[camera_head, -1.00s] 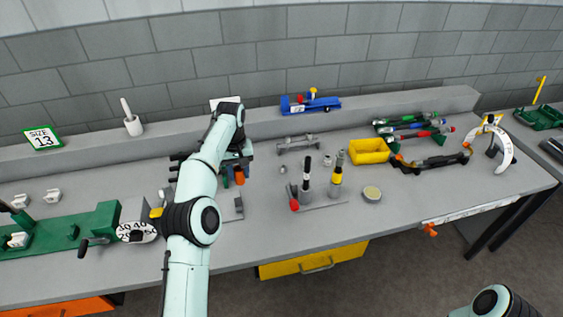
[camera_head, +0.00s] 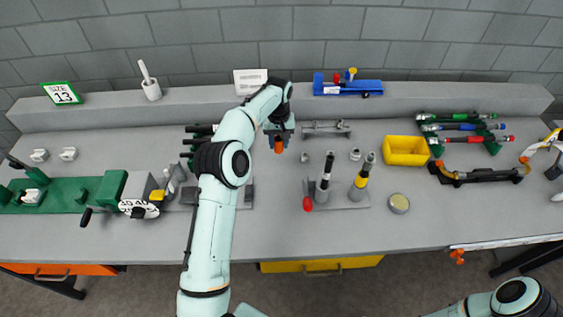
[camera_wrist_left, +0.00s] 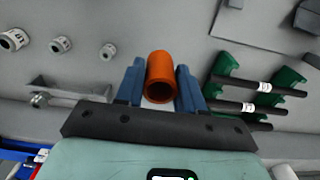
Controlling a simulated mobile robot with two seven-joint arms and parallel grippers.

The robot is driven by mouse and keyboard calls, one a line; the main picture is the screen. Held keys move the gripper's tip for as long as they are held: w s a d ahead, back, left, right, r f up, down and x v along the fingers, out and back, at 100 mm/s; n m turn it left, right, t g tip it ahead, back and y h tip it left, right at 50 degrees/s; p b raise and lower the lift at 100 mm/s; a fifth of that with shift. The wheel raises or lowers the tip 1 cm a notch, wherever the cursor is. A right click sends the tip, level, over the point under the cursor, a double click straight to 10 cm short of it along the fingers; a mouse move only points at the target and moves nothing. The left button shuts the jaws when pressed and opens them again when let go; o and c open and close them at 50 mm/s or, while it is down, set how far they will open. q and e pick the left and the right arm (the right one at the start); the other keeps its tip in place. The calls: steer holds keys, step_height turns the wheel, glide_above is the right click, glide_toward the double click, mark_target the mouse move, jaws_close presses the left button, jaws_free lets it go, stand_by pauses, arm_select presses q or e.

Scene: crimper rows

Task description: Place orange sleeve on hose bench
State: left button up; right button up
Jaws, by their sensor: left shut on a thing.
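The orange sleeve (camera_head: 278,146) is a short hollow tube. My left gripper (camera_head: 279,134) is shut on it and holds it over the grey bench (camera_head: 130,240). In the left wrist view the sleeve (camera_wrist_left: 160,72) sits between the blue fingers (camera_wrist_left: 160,88), its open end facing the camera. Green holders (camera_wrist_left: 225,65) with black hoses (camera_wrist_left: 240,106) stand right of the gripper in that view; in the head view the black hoses (camera_head: 200,129) show left of it, partly hidden by my arm. My right gripper is out of view.
A metal bracket (camera_head: 326,129) and small fittings (camera_head: 305,157) are right of the gripper. A stand with upright tools (camera_head: 343,203), a yellow bin (camera_head: 406,150) and a round tin (camera_head: 398,203) are farther right. A raised ledge runs behind. Front-middle bench is clear.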

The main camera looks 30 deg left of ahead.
arm_select(q)
steer(key=f, duration=1.2)
steer(key=shift+w, duration=0.2)
steer(key=shift+r, duration=0.1)
steer(key=o, duration=1.1)
step_height(320, 180, up, 12)
steer(key=shift+s, duration=0.1)
